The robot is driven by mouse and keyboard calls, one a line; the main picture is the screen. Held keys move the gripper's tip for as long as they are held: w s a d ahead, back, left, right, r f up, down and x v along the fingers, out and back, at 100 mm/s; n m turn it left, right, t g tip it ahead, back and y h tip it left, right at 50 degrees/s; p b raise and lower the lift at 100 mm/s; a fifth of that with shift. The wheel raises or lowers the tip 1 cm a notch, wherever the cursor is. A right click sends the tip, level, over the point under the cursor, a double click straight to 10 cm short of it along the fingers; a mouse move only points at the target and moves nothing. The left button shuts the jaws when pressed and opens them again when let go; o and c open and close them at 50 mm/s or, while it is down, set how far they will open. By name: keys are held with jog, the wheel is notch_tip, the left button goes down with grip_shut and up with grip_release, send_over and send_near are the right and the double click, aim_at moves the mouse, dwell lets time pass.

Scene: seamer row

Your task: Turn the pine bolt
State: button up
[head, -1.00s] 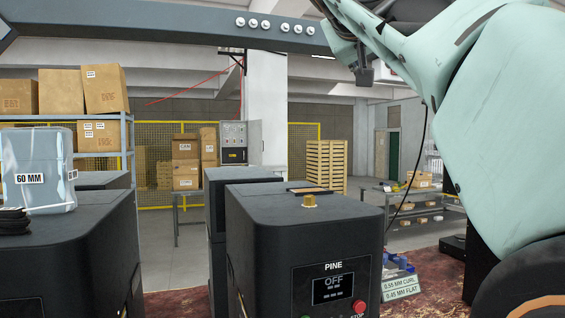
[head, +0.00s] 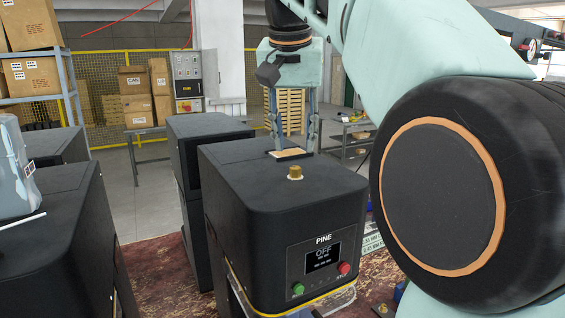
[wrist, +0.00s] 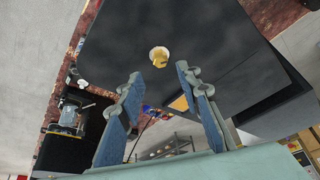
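The pine bolt (head: 295,173) is a short brass-coloured piece standing on top of the black PINE machine (head: 247,204). In the wrist view the bolt (wrist: 158,56) shows in a pale ring on the dark top (wrist: 215,35), just beyond the fingertips. My gripper (head: 292,148) points down over the machine top, behind the bolt in the head view. Its two blue-grey fingers are apart with nothing between them, as the wrist view (wrist: 158,75) also shows. The gripper does not touch the bolt. The machine's display (head: 323,258) reads OFF.
A green button (head: 298,289) and a red stop button (head: 344,268) sit on the machine's front. Another black machine (head: 205,130) stands behind it on the left. A pale translucent container (head: 14,172) stands on a machine at the far left. Floor shows between the machines.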

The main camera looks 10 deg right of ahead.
aim_at(295, 167)
jog(key=x, duration=0.6)
jog(key=shift+w+f, duration=0.2)
jog(key=shift+f, duration=0.1)
grip_shut()
